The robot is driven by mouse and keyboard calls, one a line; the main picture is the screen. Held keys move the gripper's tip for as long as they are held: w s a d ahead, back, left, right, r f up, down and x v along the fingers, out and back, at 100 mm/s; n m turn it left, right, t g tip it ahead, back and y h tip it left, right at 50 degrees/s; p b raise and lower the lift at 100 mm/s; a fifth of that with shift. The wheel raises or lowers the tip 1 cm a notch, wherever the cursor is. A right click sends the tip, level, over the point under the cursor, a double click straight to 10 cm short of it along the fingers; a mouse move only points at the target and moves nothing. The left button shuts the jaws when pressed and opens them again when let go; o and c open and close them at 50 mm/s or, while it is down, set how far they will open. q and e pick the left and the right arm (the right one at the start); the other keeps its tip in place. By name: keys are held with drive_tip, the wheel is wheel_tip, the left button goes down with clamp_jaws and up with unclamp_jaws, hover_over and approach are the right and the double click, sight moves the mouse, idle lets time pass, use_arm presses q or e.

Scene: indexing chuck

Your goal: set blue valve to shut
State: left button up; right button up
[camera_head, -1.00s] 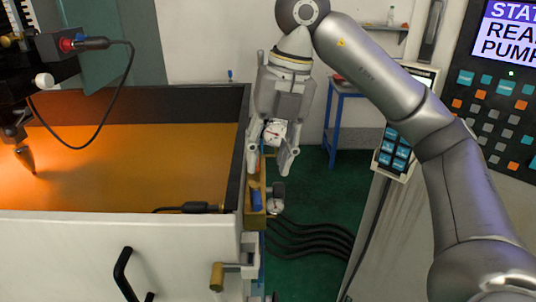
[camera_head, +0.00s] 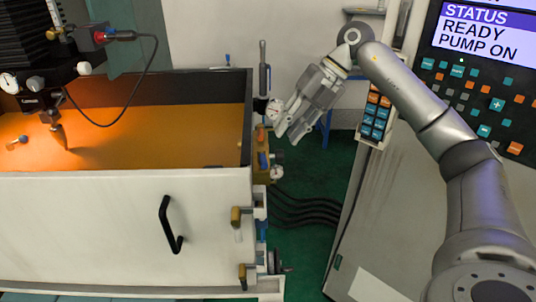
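The blue valve's handle (camera_head: 263,160) is a small blue lever on the brass manifold at the right end of the tank. It appears roughly upright in the picture, lying along the manifold. My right gripper (camera_head: 287,133) is above and to the right of it, tilted down to the left. Its two fingertips show apart with nothing between them, and it appears clear of the handle. My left gripper is not in view.
An orange handle (camera_head: 260,133) sits just above the blue one. Pressure gauges (camera_head: 273,110) (camera_head: 277,172) flank the manifold. The white tank (camera_head: 90,225) stands left, the control cabinet (camera_head: 400,200) right. Black hoses (camera_head: 305,208) cross the green floor between them.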

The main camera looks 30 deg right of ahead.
sight(265, 158)
drive_tip(key=p+x, duration=0.2)
drive_tip(key=x, duration=0.6)
drive_tip(key=shift+a+f, duration=0.15)
drive_tip(key=shift+f, duration=0.05)
clamp_jaws()
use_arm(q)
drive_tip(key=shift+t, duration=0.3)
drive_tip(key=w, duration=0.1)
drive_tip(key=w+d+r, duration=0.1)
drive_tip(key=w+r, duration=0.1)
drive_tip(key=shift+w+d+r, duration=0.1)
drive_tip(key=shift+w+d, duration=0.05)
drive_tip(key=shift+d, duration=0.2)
